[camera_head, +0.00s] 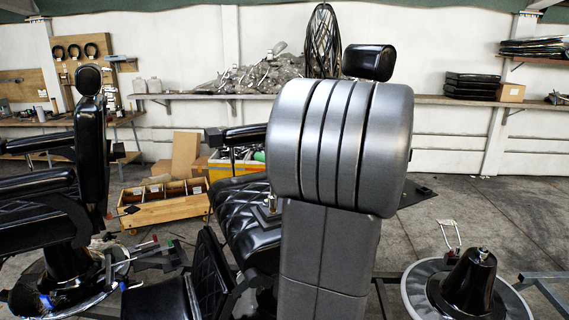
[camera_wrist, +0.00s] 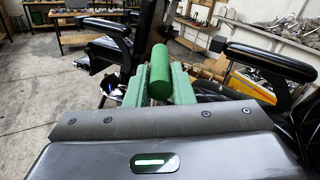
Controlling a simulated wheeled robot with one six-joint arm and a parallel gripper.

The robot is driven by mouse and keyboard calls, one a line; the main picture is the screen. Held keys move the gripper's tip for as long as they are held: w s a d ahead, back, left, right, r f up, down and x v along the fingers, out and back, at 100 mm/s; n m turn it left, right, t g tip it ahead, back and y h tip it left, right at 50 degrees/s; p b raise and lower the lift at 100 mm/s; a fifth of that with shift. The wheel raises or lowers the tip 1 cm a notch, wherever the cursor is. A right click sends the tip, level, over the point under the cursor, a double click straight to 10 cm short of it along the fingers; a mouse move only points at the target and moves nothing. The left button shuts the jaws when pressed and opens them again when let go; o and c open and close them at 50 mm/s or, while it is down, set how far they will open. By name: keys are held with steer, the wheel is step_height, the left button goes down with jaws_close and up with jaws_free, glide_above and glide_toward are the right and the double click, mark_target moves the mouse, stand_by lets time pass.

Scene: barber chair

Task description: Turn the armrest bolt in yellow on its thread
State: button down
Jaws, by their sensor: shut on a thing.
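My gripper (camera_wrist: 160,85) shows in the wrist view with its two green fingers shut on a green cylinder (camera_wrist: 161,70). The cylinder's round end faces the camera; its far end is unclear. No yellow bolt can be made out in either view. A black armrest (camera_wrist: 268,62) is to the right of my gripper and another (camera_wrist: 105,26) is to the left. In the head view, my grey arm hides the gripper and part of the black chair, whose quilted seat (camera_head: 238,208) and one armrest (camera_head: 238,133) show to the left.
Another black chair (camera_head: 88,150) stands at the far left. A wooden box (camera_head: 165,212) and a yellow bin (camera_head: 225,169) are on the floor behind. A round chair base (camera_head: 470,290) stands at the lower right.

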steer(key=shift+f+b, duration=0.35)
steer(key=shift+f, duration=0.35)
steer(key=shift+w+r+g, duration=0.1)
steer(key=shift+w+g, duration=0.05)
steer(key=shift+g, duration=0.15)
stand_by(0.4)
step_height(320, 180, up, 3)
steer(key=p, duration=0.2)
steer(key=shift+f+p, duration=0.2)
steer(key=shift+p, duration=0.2)
steer(key=shift+r, duration=1.15)
